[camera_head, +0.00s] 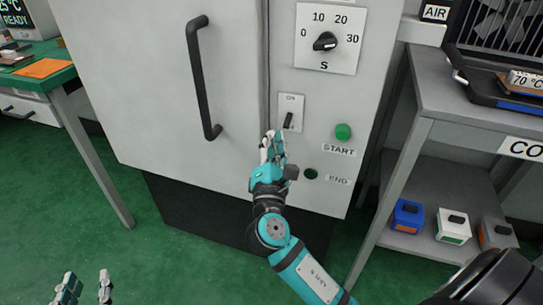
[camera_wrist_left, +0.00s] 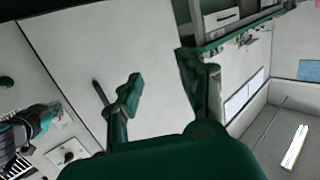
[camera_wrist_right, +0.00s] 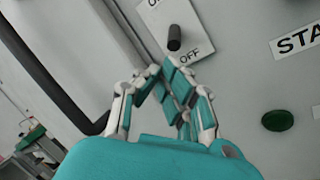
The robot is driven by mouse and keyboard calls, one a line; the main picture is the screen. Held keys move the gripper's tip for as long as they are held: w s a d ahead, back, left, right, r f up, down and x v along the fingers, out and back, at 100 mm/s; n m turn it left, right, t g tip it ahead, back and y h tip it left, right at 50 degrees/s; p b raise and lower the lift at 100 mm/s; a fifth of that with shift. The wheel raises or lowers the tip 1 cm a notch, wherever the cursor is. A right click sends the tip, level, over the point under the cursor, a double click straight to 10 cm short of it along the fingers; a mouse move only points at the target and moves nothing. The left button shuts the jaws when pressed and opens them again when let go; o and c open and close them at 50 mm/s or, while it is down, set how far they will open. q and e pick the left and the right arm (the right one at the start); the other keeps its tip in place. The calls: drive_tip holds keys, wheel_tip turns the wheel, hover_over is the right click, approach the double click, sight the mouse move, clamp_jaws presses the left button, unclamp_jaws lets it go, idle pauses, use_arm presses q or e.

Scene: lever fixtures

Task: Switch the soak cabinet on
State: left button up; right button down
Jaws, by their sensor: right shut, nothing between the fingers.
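The soak cabinet (camera_head: 240,110) is a tall light-grey cabinet. Its ON/OFF plate (camera_head: 291,101) carries a small black lever (camera_head: 288,120), which points down toward OFF. The lever also shows in the right wrist view (camera_wrist_right: 174,38), just above my fingertips. My right gripper (camera_head: 272,140) is shut and empty, just below the lever; its fingertips (camera_wrist_right: 172,75) overlap the plate's lower edge near the OFF label. I cannot tell whether they touch the lever. My left gripper (camera_head: 87,287) is open and empty at the lower left, away from the cabinet; its fingers (camera_wrist_left: 162,85) are spread.
Above the plate is a black dial (camera_head: 325,41). To the right are the green START button (camera_head: 343,132) and a dark END lamp (camera_head: 311,174). A long black door handle (camera_head: 203,80) stands out at left. A grey shelf unit (camera_head: 455,95) flanks the cabinet at right.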

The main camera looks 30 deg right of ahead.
use_arm(q)
drive_tip(key=shift+d+r, duration=0.15)
drive_tip(key=shift+r, duration=0.2)
use_arm(e)
drive_tip(key=shift+x, duration=1.1)
use_arm(q)
drive_tip(key=shift+w, duration=0.1)
